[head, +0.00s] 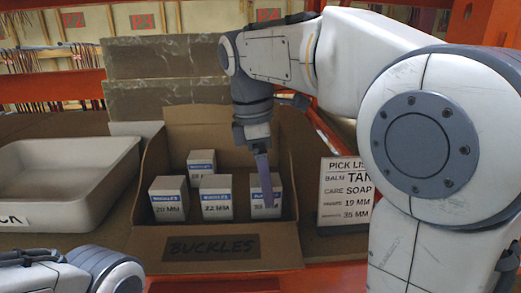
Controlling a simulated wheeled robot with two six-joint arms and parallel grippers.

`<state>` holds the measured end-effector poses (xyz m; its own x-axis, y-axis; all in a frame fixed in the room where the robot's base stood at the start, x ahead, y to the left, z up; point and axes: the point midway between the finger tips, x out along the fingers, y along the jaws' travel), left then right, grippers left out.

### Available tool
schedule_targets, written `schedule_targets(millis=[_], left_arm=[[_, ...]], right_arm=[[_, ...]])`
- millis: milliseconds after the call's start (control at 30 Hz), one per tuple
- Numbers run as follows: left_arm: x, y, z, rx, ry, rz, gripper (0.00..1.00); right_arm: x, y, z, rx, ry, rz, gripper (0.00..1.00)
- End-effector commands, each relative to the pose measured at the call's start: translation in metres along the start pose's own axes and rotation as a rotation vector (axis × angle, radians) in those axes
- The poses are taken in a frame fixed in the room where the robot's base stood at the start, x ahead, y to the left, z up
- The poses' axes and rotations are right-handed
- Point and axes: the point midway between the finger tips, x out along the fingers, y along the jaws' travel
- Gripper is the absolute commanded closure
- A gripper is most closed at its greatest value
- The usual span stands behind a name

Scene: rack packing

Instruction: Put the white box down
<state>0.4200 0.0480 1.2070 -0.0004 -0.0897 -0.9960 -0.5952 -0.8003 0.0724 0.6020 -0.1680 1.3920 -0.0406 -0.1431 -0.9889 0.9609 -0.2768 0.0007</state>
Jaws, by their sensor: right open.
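Several small white boxes with blue "BUCKLES" bands stand upright in an open cardboard carton (212,250). One reads 20 MM (170,206) at front left, one 32 MM (216,206) in the middle, and one (201,162) stands behind. The white box at the right (256,211) is partly covered by my right gripper (266,200). The gripper points down with its jaws open, its fingers at that box. I cannot tell whether they touch it. My left arm shows at the bottom left, but its gripper is not in view.
A white tray (70,213) stands left of the carton and looks empty. A pick list card (345,205) stands at the right. Flattened brown packs (150,95) are stacked behind the carton. Orange rack beams run in front and behind.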

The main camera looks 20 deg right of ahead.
Motion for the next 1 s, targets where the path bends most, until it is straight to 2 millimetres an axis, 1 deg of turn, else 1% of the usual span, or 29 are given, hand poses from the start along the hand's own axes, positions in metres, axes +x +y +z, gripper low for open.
schedule_targets(millis=[33, 200, 400, 600, 1000], left_arm=[[0.002, 0.0, 0.0, 0.0, 0.0, 0.0, 0.5], [0.001, 0.0, 0.0, -0.001, 0.0, 0.0, 0.5], [-0.002, 0.0, 0.0, 0.0, 0.0, 0.0, 0.5], [-0.003, 0.0, 0.0, 0.0, 0.0, 0.0, 0.5], [-0.003, 0.0, 0.0, 0.0, 0.0, 0.0, 0.5]], right_arm=[[-0.01, 0.001, -0.001, -0.001, 0.002, 0.004, 0.08], [-0.045, 0.001, -0.001, -0.001, 0.002, 0.003, 0.08], [-0.074, 0.001, -0.001, -0.001, 0.001, 0.001, 0.08], [-0.085, 0.0, 0.0, 0.0, -0.001, -0.001, 0.08], [-0.086, 0.0, 0.0, 0.0, 0.0, -0.001, 0.08]])
